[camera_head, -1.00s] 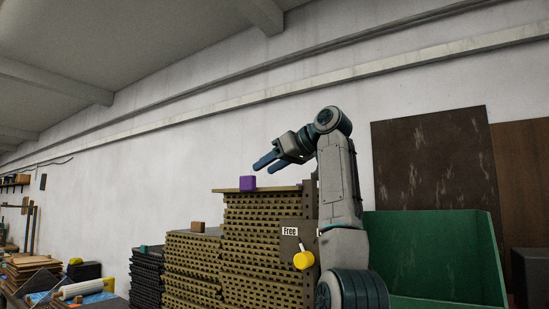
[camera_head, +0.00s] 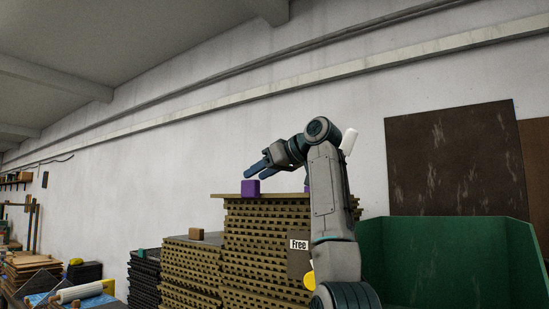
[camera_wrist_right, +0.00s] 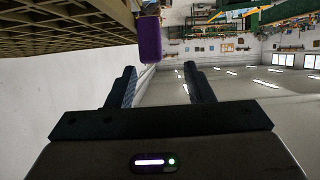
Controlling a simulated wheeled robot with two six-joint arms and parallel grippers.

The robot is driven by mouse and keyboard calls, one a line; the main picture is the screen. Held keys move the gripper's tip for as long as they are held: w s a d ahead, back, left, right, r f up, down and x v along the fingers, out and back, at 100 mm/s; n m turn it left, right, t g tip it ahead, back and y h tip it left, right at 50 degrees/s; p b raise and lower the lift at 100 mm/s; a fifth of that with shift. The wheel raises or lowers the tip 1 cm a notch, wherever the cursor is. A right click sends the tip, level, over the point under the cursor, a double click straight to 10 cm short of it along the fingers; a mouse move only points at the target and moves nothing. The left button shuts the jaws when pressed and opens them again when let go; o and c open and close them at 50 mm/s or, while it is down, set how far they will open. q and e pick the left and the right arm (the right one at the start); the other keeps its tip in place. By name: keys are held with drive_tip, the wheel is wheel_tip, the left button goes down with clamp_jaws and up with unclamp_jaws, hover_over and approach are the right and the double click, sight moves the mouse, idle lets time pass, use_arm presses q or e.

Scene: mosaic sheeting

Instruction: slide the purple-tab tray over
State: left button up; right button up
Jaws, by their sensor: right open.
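The purple tab (camera_head: 250,188) stands upright at the left front end of the top tray (camera_head: 225,196), which lies on a tall olive stack. A second purple piece (camera_head: 307,186) shows at the other end, partly behind my right arm. My right gripper (camera_head: 253,169) is open and empty, just above the near purple tab. In the right wrist view the tab (camera_wrist_right: 150,40) is beyond the open fingers (camera_wrist_right: 163,83), close to the left one and apart from them. The tray's underside (camera_wrist_right: 70,28) fills the upper left. My left gripper is not in view.
A lower olive stack with a tan tab (camera_head: 196,234) and a black stack with a teal tab (camera_head: 142,252) stand to the left. A "Free" sign (camera_head: 299,245) hangs on the stack's front. A green bin (camera_head: 440,255) stands right of my arm.

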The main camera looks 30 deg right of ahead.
sight(251, 181)
drive_tip(key=w, duration=0.1)
drive_tip(key=w+f, duration=0.1)
drive_tip(key=w+p, duration=0.1)
drive_tip(key=shift+w+a+f, duration=0.1)
drive_tip(key=shift+w+f, duration=0.15)
drive_tip(key=shift+w, duration=0.05)
drive_tip(key=shift+w+a+f, duration=0.1)
drive_tip(key=shift+w+f, duration=0.2)
drive_tip(key=shift+w, duration=0.2)
drive_tip(key=shift+s+a, duration=0.1)
drive_tip(key=shift+s+a+r, duration=0.1)
drive_tip(key=shift+s+a, duration=0.1)
drive_tip(key=shift+c, duration=0.5)
drive_tip(key=shift+w+d, duration=0.1)
drive_tip(key=c, duration=0.7)
clamp_jaws()
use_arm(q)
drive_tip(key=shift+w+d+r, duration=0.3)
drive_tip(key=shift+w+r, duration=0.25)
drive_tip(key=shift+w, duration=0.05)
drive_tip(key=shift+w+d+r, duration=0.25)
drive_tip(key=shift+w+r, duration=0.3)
use_arm(e)
drive_tip(key=shift+d, duration=0.1)
